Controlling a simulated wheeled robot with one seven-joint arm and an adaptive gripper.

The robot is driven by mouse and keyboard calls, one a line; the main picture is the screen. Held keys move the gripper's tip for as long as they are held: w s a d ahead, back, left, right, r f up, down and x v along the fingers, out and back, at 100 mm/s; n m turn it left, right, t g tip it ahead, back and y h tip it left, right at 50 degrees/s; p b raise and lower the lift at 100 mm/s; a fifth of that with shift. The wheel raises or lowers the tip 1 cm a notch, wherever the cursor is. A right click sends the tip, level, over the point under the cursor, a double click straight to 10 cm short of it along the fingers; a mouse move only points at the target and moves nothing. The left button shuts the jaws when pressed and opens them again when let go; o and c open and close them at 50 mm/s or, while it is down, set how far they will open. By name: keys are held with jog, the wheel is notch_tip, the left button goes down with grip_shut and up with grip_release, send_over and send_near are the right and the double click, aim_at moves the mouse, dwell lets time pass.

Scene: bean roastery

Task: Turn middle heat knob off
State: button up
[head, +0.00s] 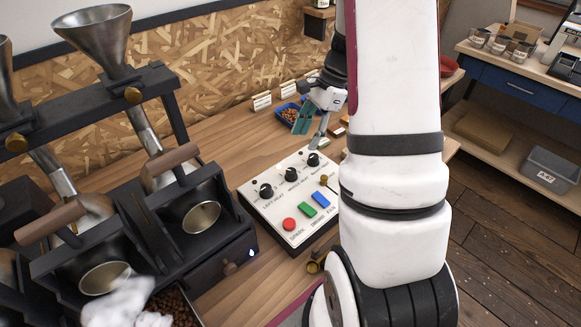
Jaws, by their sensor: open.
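The white control box (265,208) sits on the wooden bench with three black knobs in a slanting row. The middle heat knob (291,174) is between the left knob (266,190) and the right knob (313,158). My gripper (308,138) is open and empty, pointing down, with its fingers spread. In the picture it is just above the right knob, up and to the right of the middle knob. It appears apart from the middle knob. The exact pointer angle of the middle knob is too small to read surely.
A red button (290,224), a green button (307,211) and a blue button (321,199) are on the box's front half. The dark roaster (180,225) with metal funnels stands close on the left. A blue tray (279,117) of beans is behind my gripper.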

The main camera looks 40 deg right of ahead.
aim_at(292, 170)
jog(key=x, duration=1.1)
jog(key=shift+a+f, duration=0.1)
jog(key=shift+f, duration=0.1)
grip_shut()
